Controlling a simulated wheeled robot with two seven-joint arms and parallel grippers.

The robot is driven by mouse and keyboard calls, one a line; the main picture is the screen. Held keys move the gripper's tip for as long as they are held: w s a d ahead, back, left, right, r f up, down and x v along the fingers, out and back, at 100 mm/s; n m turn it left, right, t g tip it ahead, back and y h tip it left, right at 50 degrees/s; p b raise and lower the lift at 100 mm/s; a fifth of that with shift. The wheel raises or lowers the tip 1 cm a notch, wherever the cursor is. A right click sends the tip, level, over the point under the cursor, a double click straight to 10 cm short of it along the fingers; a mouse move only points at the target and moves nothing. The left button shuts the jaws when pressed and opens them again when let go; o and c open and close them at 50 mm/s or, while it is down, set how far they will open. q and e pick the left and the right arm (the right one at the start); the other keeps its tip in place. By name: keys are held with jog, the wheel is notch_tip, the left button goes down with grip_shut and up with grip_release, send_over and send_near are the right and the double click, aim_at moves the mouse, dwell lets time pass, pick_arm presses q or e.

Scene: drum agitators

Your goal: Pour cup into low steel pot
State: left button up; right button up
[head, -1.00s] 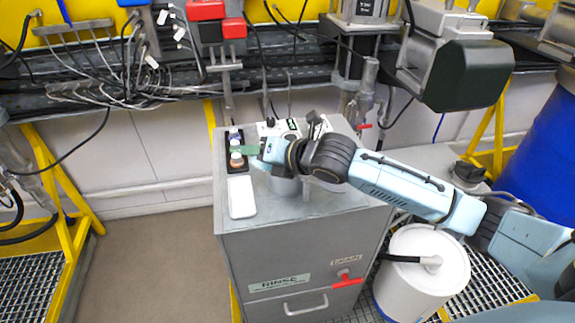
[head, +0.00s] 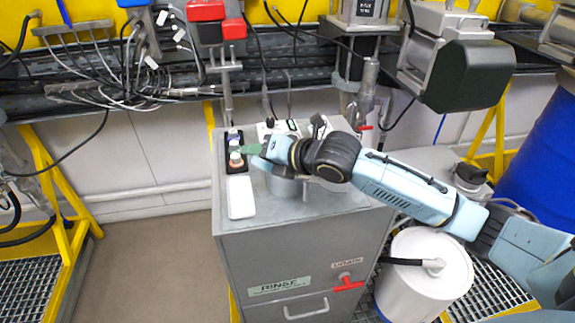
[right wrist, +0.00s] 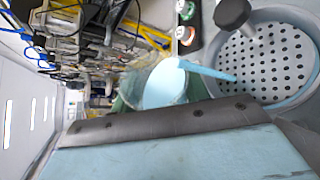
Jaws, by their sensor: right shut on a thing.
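My right gripper (head: 252,149) is over the rear left of the steel cabinet top, its green fingertips pointing left. In the right wrist view it is shut on a clear cup (right wrist: 136,86), with a green finger beside the cup. The cup is tipped and holds pale blue liquid (right wrist: 166,86). A pale blue stream (right wrist: 208,71) runs from its lip over the low steel pot (right wrist: 308,62), which has a perforated plate inside. The pot (head: 284,187) also shows in the head view, partly hidden under my wrist. My left gripper is not in view.
A black tray of small bottles (head: 236,160) and a white slab (head: 241,197) lie along the left of the cabinet top (head: 265,215). A dark knob (right wrist: 232,14) stands by the pot. A white drum (head: 425,280) stands right of the cabinet. The floor at left is clear.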

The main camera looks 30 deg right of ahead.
jog(key=shift+d, duration=0.1)
jog(key=shift+r, duration=0.1)
jog(key=shift+r+m, duration=0.1)
jog(key=shift+m, duration=0.2)
jog(key=shift+y+b, duration=0.3)
jog(key=shift+r, duration=0.15)
dwell(0.4)
jog(key=shift+m+y+b, duration=0.3)
jog(key=shift+b, duration=0.1)
jog(key=shift+f, duration=0.25)
